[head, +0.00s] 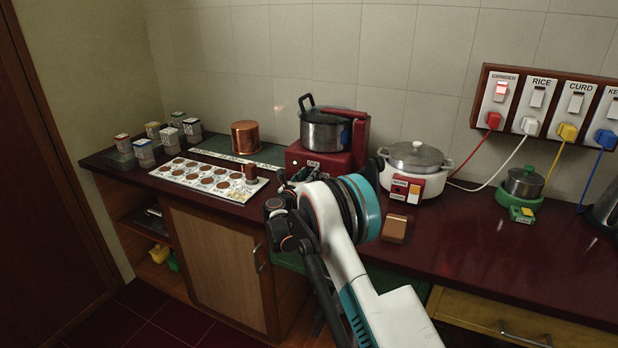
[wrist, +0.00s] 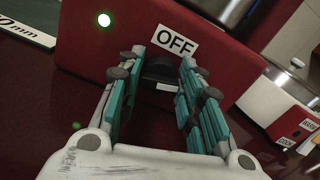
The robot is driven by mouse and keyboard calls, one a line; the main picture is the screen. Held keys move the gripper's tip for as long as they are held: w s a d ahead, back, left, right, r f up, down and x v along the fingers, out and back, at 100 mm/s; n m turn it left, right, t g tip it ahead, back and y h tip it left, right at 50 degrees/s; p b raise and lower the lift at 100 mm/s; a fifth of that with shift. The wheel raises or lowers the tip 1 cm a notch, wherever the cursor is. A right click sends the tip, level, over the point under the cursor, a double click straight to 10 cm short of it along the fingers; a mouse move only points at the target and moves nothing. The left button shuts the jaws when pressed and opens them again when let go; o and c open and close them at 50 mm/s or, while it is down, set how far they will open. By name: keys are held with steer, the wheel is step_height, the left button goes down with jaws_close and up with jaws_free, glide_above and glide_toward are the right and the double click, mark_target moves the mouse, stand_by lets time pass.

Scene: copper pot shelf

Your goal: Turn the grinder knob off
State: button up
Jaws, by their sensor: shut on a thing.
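The red grinder (head: 297,155) stands on the counter against the wall, with a dark steel pot (head: 325,130) on it. In the wrist view its red front face (wrist: 225,75) carries a white OFF label (wrist: 177,42) and a lit green light (wrist: 104,20). The dark knob (wrist: 160,70) sits just below the label. My gripper (wrist: 162,60) is shut on the knob, with one teal-padded finger on each side. A white mark shows low on the knob. In the head view my arm hides the knob and most of the gripper.
A white rice cooker (head: 418,178) stands right of the grinder, with a small brown box (head: 395,228) in front. A tray of round samples (head: 190,180) and a copper pot (head: 245,136) lie left. The wall switch labelled GRINDER (head: 499,93) glows red. The right counter front is clear.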

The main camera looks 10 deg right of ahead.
steer(key=n, duration=0.7)
steer(key=shift+a+f, duration=0.1)
steer(key=n, duration=0.4)
steer(key=shift+w+n, duration=0.1)
steer(key=shift+n, duration=0.3)
steer(key=shift+a+f+n, duration=0.1)
steer(key=shift+f+n, duration=0.05)
steer(key=shift+n, duration=1.55)
steer(key=o, duration=1.1)
steer(key=shift+c, duration=0.2)
steer(key=v, duration=1.2)
